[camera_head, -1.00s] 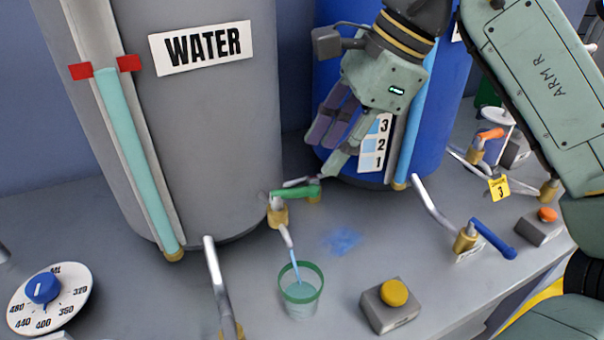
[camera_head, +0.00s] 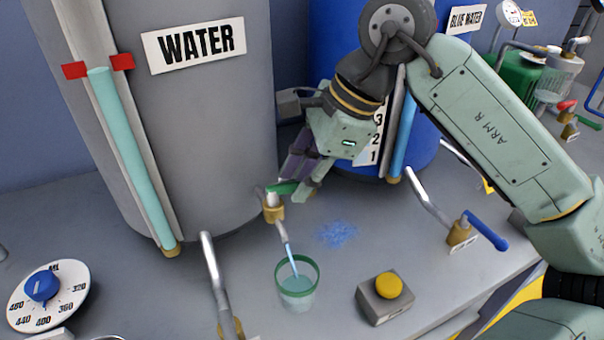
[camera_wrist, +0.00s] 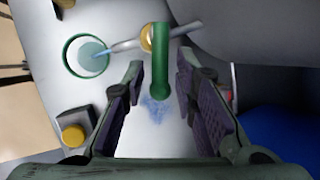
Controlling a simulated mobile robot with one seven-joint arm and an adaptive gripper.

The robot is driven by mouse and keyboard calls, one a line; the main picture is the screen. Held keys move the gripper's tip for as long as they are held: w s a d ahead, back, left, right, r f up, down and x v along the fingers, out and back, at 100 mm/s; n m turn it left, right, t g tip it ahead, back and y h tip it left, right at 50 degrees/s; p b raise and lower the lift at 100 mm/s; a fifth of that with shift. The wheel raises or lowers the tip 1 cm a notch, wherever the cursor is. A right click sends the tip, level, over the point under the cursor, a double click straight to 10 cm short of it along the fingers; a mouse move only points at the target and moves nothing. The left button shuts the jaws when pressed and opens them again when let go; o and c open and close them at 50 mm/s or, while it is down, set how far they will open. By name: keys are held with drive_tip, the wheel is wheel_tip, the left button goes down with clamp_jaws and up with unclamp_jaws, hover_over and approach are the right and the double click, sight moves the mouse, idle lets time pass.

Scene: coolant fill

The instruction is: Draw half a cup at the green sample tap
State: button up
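The green tap handle (camera_head: 283,188) sits on a brass valve (camera_head: 273,209) at the foot of the grey WATER tank (camera_head: 200,120). A pale blue stream runs from its spout into a clear cup with a green rim (camera_head: 297,284), which stands upright on the bench with liquid in it. My gripper (camera_head: 300,185) is at the handle. In the wrist view, the green handle (camera_wrist: 159,70) lies between my open fingers (camera_wrist: 165,85), with gaps on both sides. The cup (camera_wrist: 87,55) is at upper left there.
A yellow button on a grey box (camera_head: 388,286) is right of the cup. A blue tap handle (camera_head: 486,231) stands further right, near the blue tank (camera_head: 335,50). A dial (camera_head: 47,292) is at lower left. Blue spatter (camera_head: 337,234) marks the bench.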

clamp_jaws()
drive_tip(key=shift+w+a+f+n+g+b, duration=0.15)
drive_tip(key=shift+w+n+g+b, duration=0.2)
drive_tip(key=shift+n, duration=0.35)
drive_tip(key=shift+w+r+n+g, duration=0.15)
drive_tip(key=shift+r+n+g, duration=0.1)
drive_tip(key=shift+n, duration=0.45)
drive_tip(key=shift+o, duration=1.4)
unclamp_jaws()
drive_tip(key=shift+f, duration=0.1)
